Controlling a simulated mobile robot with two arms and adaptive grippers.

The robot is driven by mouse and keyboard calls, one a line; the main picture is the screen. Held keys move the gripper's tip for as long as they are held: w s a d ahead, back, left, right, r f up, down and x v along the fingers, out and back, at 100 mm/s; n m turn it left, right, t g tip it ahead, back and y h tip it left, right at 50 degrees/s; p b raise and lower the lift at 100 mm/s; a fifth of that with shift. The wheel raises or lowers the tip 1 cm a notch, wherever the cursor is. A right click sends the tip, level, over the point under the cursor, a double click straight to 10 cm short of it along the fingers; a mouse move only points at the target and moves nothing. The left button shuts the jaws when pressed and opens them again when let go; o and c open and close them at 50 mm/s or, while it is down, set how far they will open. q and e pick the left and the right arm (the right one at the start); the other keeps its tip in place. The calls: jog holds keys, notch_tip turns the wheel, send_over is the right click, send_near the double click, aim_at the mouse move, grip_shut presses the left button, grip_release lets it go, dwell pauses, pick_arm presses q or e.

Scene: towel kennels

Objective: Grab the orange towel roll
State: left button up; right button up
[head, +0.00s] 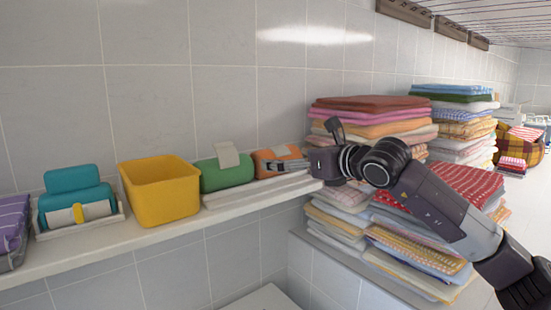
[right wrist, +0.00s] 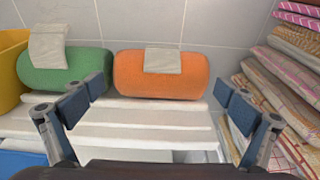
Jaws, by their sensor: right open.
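The orange towel roll (right wrist: 135,82) lies on its side on white folded cloth (right wrist: 140,112), with a beige tag (right wrist: 163,60) over its top. In the head view the orange towel roll (head: 262,163) is at the right end of the shelf, partly hidden by my right gripper (head: 285,166). In the right wrist view my right gripper (right wrist: 160,98) is open and empty. Its fingers spread to either side in front of the roll, apart from it. My left gripper is not in view.
A green roll (head: 228,172) lies just left of the orange one. A yellow bin (head: 160,190) and teal rolls (head: 77,188) stand further left on the shelf (head: 100,245). Tall stacks of folded towels (head: 375,103) stand close on the right. The tiled wall is behind.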

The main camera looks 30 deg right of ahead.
jog(key=x, duration=0.1)
jog(key=p, duration=0.1)
jog(key=p+x, duration=0.1)
jog(key=shift+w+r, duration=0.2)
jog(key=shift+w, duration=0.2)
jog(key=p+x, duration=0.2)
jog(key=x, duration=0.1)
jog(key=shift+d+f, duration=0.1)
jog(key=shift+f, duration=0.2)
jog(key=shift+c, duration=0.3)
jog(key=c, duration=0.5)
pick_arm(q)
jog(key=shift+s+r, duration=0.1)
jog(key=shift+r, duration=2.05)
pick_arm(e)
jog(key=c, duration=0.5)
jog(key=shift+o, duration=0.2)
